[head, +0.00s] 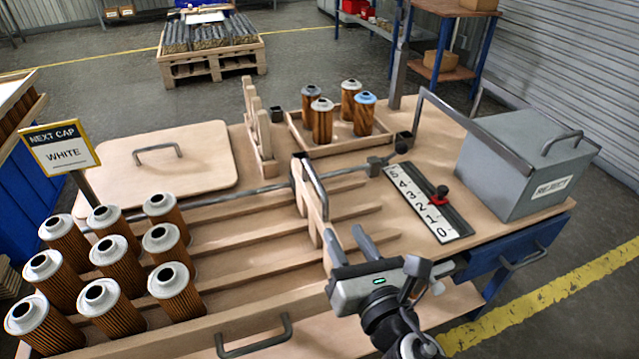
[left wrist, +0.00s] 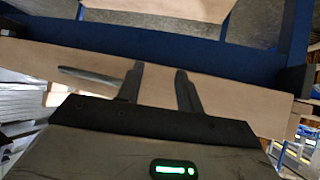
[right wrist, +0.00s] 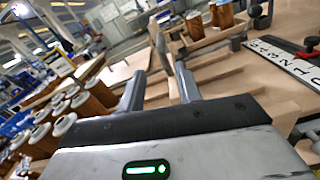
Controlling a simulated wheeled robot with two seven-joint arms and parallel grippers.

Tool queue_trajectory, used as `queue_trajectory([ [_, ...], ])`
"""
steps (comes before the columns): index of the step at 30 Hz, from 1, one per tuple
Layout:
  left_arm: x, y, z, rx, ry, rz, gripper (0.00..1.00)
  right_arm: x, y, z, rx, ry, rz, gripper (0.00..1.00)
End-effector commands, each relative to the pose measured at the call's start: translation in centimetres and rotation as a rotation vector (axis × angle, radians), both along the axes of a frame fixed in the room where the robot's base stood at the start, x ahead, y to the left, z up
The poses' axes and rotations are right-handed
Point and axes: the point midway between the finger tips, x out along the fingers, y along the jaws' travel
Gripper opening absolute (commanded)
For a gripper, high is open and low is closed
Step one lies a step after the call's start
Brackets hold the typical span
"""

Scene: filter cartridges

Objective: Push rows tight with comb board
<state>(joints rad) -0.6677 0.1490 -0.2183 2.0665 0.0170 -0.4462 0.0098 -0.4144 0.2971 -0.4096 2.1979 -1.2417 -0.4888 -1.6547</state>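Several pleated brown cartridges with white caps (head: 113,260) stand in rows at the left end of the slatted wooden rack (head: 270,240). An upright wooden board with a grey metal handle (head: 315,190), seemingly the comb board, stands across the lanes to the right of the cartridges, with bare lanes between. My right gripper (head: 348,243) is at the near end of this board. In the right wrist view its fingers (right wrist: 160,92) are apart, with the board beyond them; contact is unclear. My left gripper (left wrist: 158,85) is open and empty, outside the head view, facing a wooden panel.
A tray (head: 335,147) holds two white-capped, one grey-capped and one blue-capped cartridge. An upright toothed wooden piece (head: 258,130) stands beside it. A sign (head: 60,145) reads NEXT CAP WHITE.

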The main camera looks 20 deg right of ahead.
Motion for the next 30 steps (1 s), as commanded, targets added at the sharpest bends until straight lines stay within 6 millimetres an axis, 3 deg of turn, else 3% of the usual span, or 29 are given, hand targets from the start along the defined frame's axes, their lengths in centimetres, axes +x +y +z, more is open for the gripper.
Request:
queue_trajectory([
  [9,-0.2,0.3,0.6,0.011,0.008,0.001,0.36,7.0,0.2,0.3,0.004,-0.003,-0.002,0.34],
  [16,0.0,0.4,0.7,0.014,0.006,0.004,0.36,11.4,0.4,0.2,0.005,-0.001,0.0,0.34],
  [22,0.1,0.4,0.7,0.013,0.007,0.007,0.36,13.4,0.4,0.1,0.007,0.0,-0.001,0.34],
  [30,0.1,0.4,0.7,0.011,0.007,0.009,0.36,13.8,0.4,0.0,0.007,0.001,0.0,0.34],
])
